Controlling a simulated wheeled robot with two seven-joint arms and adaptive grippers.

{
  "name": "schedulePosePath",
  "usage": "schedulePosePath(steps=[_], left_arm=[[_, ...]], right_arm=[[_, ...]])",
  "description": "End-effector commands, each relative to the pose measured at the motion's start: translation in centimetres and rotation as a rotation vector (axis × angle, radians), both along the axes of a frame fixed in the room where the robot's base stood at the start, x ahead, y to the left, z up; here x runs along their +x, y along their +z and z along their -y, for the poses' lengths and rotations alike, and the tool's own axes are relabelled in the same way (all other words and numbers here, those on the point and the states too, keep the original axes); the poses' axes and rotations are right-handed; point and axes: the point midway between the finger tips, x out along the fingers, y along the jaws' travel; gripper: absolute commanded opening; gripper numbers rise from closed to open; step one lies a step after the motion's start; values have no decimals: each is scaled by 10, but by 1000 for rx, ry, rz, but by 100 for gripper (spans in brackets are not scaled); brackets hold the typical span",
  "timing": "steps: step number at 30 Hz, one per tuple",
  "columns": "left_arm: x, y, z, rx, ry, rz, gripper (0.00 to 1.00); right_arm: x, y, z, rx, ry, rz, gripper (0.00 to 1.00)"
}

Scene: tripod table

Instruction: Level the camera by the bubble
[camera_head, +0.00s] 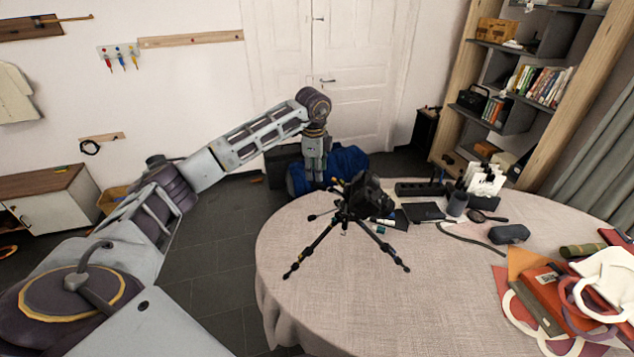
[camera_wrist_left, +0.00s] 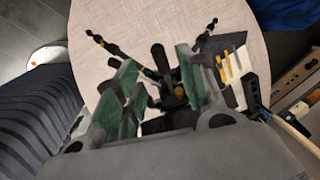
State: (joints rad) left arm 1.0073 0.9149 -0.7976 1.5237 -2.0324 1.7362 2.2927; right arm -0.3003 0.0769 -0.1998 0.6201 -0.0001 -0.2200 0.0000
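A black camera (camera_head: 368,194) sits on a small black tripod (camera_head: 322,247) whose legs are spread on the round table. My left gripper (camera_head: 332,184) points down at the left side of the camera and tripod head. In the left wrist view my left gripper (camera_wrist_left: 158,82) has its green-padded fingers apart, with dark tripod parts (camera_wrist_left: 160,58) showing beyond and between them. Whether a finger touches anything is unclear. The bubble is too small or hidden to make out, so the camera's tilt cannot be read from it. My right gripper is in neither view.
The round table (camera_head: 330,310) has a light cloth, clear at the front. Behind and right of the tripod lie a dark pad (camera_head: 424,212), a cup (camera_head: 457,204), a magnifier (camera_head: 487,216) and a dark case (camera_head: 509,234). Papers and books (camera_head: 560,300) cover the right side.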

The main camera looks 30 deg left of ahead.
Motion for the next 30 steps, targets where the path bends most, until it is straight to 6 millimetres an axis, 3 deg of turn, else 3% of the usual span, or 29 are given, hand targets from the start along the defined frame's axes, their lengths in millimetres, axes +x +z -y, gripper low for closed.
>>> schedulePosePath(steps=[15, 29, 30], left_arm=[[8, -59, -2, -1, 0, -2, 40], [9, -67, -3, 0, 0, 0, 40], [9, -67, -3, 0, 0, 0, 35]], right_arm=[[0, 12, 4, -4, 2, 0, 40], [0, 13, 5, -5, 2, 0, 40], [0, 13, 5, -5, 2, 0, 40]])
